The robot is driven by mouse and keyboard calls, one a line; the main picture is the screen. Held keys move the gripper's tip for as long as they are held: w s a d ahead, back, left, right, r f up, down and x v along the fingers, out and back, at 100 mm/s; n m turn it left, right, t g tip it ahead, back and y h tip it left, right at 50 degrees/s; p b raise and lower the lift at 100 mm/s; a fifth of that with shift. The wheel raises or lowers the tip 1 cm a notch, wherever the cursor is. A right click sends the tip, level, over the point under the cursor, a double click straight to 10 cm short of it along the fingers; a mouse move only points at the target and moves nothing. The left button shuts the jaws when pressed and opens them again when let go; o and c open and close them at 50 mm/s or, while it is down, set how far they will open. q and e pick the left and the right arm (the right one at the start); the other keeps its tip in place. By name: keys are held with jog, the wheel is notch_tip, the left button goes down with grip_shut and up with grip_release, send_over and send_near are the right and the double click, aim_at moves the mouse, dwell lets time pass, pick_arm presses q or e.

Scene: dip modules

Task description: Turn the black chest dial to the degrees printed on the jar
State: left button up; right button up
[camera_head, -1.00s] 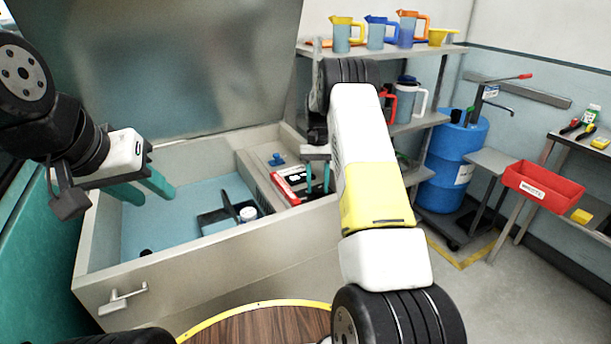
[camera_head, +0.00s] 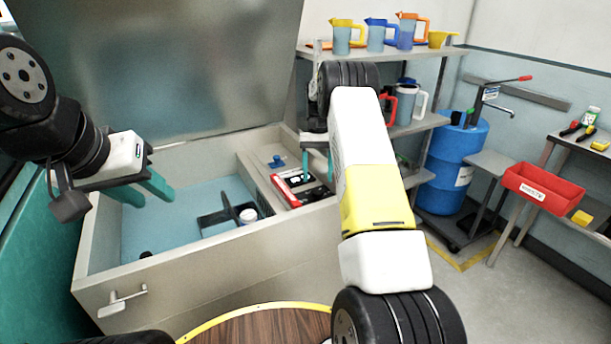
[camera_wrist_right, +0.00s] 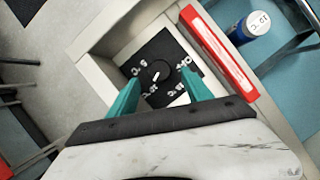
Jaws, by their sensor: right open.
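The black dial (camera_wrist_right: 156,73) sits on a dark square panel (camera_wrist_right: 170,52) in the chest's side compartment. My left gripper (camera_head: 150,191) is open and empty over the chest's left part.
The open chest (camera_head: 200,262) has a raised lid (camera_head: 200,70) behind. A red-and-white strip (camera_wrist_right: 222,55) lies between dial and jar. A dark bracket-like piece (camera_head: 213,219) is beside the jar. Shelves with jugs, a blue barrel (camera_head: 460,160) and a red bin (camera_head: 543,186) stand right.

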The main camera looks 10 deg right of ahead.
jog(key=shift+v, duration=1.8)
notch_tip(320, 180, up, 10)
jog(key=t, duration=0.2)
send_over(317, 191)
jog(key=s+a+r+n+t, duration=0.1)
jog(key=s+a+r+t, duration=0.2)
jog(key=s+r, duration=0.7)
jog(key=s+a+n+t, duration=0.1)
jog(key=s+a+t, duration=0.1)
jog(key=s, duration=0.8)
jog(key=s+a+f+n+t+y, duration=0.1)
jog(key=s+a+t, duration=0.1)
jog(key=s, duration=0.9)
jog(key=shift+s+a+t, duration=0.15)
jog(key=shift+a+t, duration=0.15)
jog(key=shift+t, duration=0.4)
